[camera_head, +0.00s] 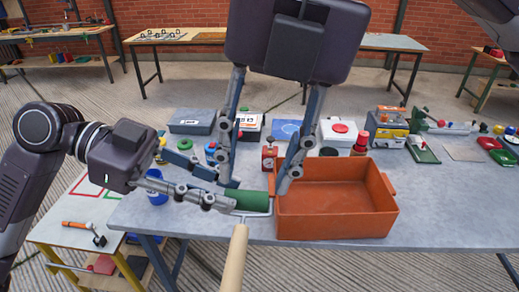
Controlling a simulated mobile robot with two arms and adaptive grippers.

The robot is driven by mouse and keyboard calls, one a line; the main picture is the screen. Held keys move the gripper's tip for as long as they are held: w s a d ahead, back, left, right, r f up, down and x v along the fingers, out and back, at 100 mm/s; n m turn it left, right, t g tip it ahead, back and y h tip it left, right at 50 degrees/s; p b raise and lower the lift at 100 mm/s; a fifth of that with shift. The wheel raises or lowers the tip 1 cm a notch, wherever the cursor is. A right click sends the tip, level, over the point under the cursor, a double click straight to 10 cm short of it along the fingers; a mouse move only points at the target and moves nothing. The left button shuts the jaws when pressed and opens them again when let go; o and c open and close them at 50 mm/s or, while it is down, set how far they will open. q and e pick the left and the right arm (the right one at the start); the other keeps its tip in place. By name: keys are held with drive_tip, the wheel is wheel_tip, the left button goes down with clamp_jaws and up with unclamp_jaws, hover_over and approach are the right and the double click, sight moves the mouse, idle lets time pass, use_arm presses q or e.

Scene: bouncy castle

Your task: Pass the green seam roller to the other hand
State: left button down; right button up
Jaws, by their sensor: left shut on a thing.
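The green seam roller (252,201) has a green cylinder, a thin metal frame and a pale wooden handle (235,262) reaching toward me past the table's front edge. My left gripper (228,192) comes in from the left and is shut on the roller at the cylinder's left end; its fingertips are partly hidden. My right gripper (258,188) reaches down from above with its fingers spread wide. One finger is near the cylinder's left end, the other near its right end beside the orange crate. I cannot tell whether they touch the roller.
The orange crate (337,224) stands just right of the roller on the grey table (450,218). Behind are several boxes, a red-capped bottle (361,143) and a red device (269,157). A blue cup (156,190) stands at left. The table's right front is clear.

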sight(242, 222)
drive_tip(key=f, duration=0.3)
drive_tip(key=a+f, duration=0.1)
drive_tip(key=f, duration=0.2)
drive_tip(key=a+f, duration=0.1)
drive_tip(key=f, duration=0.3)
drive_tip(key=shift+f, duration=0.1)
drive_tip(key=shift+c, duration=0.3)
clamp_jaws()
use_arm(q)
drive_tip(key=c, duration=1.6)
unclamp_jaws()
